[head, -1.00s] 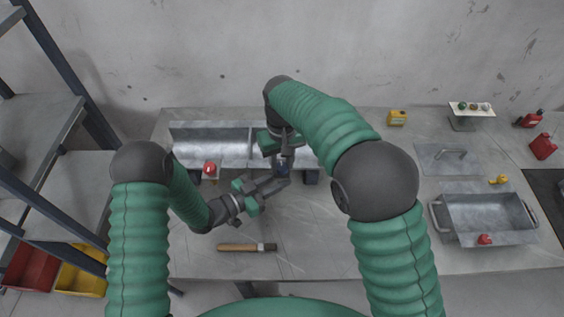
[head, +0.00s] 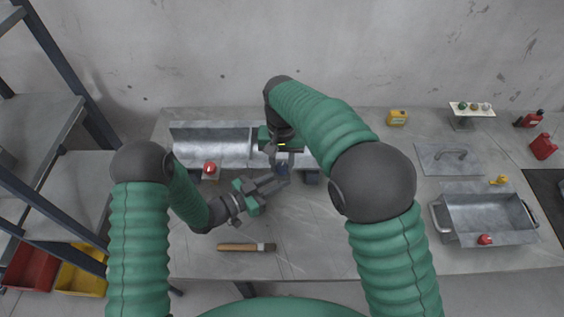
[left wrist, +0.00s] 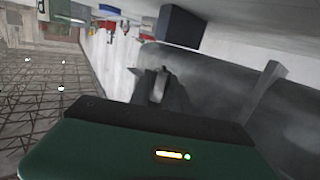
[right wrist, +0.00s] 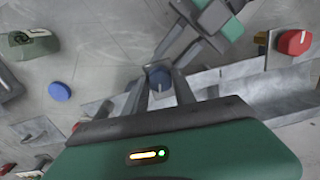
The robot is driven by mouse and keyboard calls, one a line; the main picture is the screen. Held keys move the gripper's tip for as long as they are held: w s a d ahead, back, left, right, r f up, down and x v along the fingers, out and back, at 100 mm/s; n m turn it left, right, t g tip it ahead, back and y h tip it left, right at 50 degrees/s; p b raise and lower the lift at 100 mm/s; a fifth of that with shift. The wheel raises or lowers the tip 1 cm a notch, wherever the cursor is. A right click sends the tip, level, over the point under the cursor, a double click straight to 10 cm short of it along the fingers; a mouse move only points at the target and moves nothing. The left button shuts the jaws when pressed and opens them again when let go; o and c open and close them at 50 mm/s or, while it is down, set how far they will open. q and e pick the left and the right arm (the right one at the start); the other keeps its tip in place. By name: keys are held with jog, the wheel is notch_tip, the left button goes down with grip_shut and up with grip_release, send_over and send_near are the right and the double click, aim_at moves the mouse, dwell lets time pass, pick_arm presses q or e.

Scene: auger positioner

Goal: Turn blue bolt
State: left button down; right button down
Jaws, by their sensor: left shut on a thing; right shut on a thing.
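The blue bolt (head: 283,169) sits at the front of the long metal trough (head: 205,145), mostly covered by my grippers. In the right wrist view the blue bolt head (right wrist: 158,77) lies between the fingers of my right gripper (right wrist: 160,88), which is shut on it from behind. My left gripper (head: 281,179) reaches in from the front left, its tips close to the bolt. In the left wrist view its fingers (left wrist: 160,88) close on a small pale grey part (left wrist: 160,75); I cannot tell what part this is.
A red button (head: 210,168) is on a box left of the grippers. A wooden-handled brush (head: 245,247) lies in front. A metal tray (head: 490,218) and a flat lid (head: 447,158) are at the right. A second blue disc (right wrist: 60,91) shows in the right wrist view. The front table is mostly clear.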

aim_at(283, 166)
jog(key=shift+w+d+r, duration=0.1)
jog(key=shift+w+d, duration=0.05)
jog(key=shift+w, duration=0.05)
jog(key=c, duration=1)
grip_release()
jog(key=shift+s, duration=0.1)
jog(key=shift+c, duration=0.2)
notch_tip(283, 166, up, 12)
